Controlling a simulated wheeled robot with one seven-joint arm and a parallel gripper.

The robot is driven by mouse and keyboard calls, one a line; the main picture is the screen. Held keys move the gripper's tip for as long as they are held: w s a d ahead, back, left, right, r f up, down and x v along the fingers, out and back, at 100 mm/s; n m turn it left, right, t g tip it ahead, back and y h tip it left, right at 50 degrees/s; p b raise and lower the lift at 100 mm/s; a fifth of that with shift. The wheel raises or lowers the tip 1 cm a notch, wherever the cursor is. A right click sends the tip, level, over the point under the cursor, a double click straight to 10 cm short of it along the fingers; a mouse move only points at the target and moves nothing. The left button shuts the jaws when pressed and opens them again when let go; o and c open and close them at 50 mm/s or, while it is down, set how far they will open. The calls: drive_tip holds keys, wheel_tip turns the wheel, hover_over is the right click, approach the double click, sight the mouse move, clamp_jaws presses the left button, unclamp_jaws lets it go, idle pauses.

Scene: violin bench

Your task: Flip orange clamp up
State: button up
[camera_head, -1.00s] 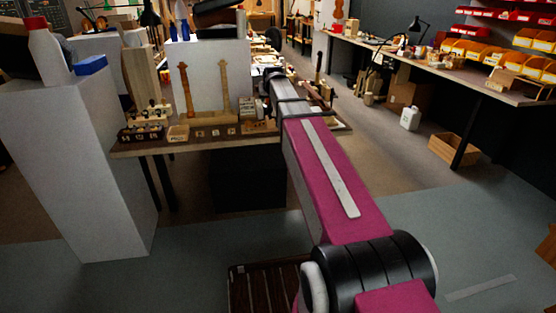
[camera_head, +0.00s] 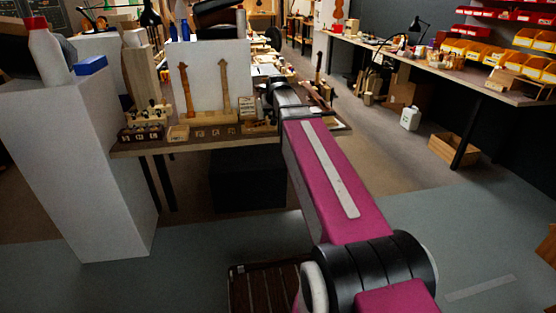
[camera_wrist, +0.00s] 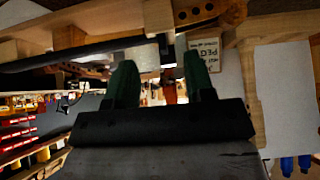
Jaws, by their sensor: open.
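My gripper (camera_wrist: 158,72) shows in the wrist view with two dark green fingers apart and nothing clearly held between them. A small orange-red shape (camera_wrist: 170,94) shows beyond the gap between the fingers; it is too small and dark to tell whether it is the orange clamp. In the head view my arm reaches over the right part of the workbench (camera_head: 205,146), and the arm's end hides what lies behind it. I cannot make out the clamp or its pose in the head view.
Two violin necks (camera_head: 186,90) stand on the bench before a white panel (camera_head: 208,62). A peg card (camera_head: 248,104) stands close left of my arm; it also shows in the wrist view (camera_wrist: 205,52). A wooden bar (camera_wrist: 254,85) is right of the fingers. A white pedestal (camera_head: 85,165) stands left.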

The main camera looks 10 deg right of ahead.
drive_tip(key=s+f+g, duration=0.3)
drive_tip(key=s+f, duration=0.8)
drive_tip(key=f, duration=0.5)
drive_tip(key=shift+s+f+g, duration=0.3)
drive_tip(key=shift+s, duration=0.1)
